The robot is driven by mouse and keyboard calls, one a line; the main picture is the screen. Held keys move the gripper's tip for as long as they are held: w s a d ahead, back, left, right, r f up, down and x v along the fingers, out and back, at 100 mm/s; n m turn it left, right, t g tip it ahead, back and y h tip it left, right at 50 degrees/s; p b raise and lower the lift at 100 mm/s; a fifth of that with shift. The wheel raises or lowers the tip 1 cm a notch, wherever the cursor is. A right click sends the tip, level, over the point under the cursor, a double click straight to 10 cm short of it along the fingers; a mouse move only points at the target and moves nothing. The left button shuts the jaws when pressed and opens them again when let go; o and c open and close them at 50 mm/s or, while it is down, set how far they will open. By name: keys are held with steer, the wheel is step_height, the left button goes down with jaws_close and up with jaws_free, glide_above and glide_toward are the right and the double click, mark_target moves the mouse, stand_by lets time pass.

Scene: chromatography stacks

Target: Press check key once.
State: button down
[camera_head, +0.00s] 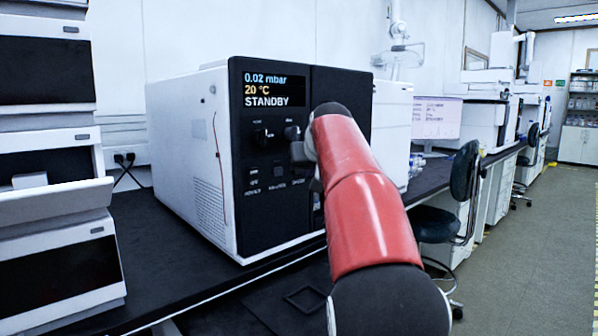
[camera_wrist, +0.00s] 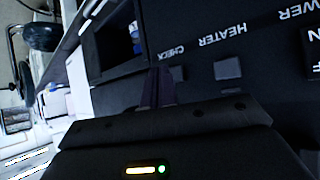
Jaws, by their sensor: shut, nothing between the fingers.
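The check key (camera_wrist: 177,73) is a small grey patch under the label "CHECK" in the wrist view, partly hidden by my fingers. My gripper (camera_wrist: 158,88) is shut and empty, with its fingertips at or just beside this key; I cannot tell whether they touch it. The key belongs to a white instrument (camera_head: 190,150) with a black front panel (camera_head: 250,220), on the bench in the head view. Its display (camera_head: 273,88) reads 0.02 mbar, 20 °C, STANDBY. In the head view my red arm hides part of the panel and my fingertips.
The heater key (camera_wrist: 228,68) sits close beside the check key, with the power switch (camera_wrist: 313,45) further along. Two knobs (camera_head: 262,136) are above the key row. Stacked white modules (camera_head: 50,210) stand at the left on the dark bench (camera_head: 160,235). A chair (camera_head: 462,185) stands at the right.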

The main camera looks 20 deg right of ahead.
steer(key=shift+w, duration=0.2)
stand_by(0.4)
steer(key=shift+w+a+p, duration=0.15)
steer(key=shift+w+p, duration=0.1)
steer(key=shift+p, duration=0.15)
steer(key=shift+w+a+p, duration=0.1)
steer(key=shift+w+p, duration=0.25)
stand_by(0.4)
steer(key=shift+s, duration=0.2)
steer(key=shift+s+d+b, duration=0.25)
steer(key=shift+s+b, duration=0.1)
steer(key=shift+s, duration=0.2)
steer(key=s, duration=0.1)
steer(key=s+d+b, duration=0.1)
steer(key=s, duration=0.1)
steer(key=s+b, duration=0.1)
steer(key=shift+s+d, duration=0.4)
stand_by(0.9)
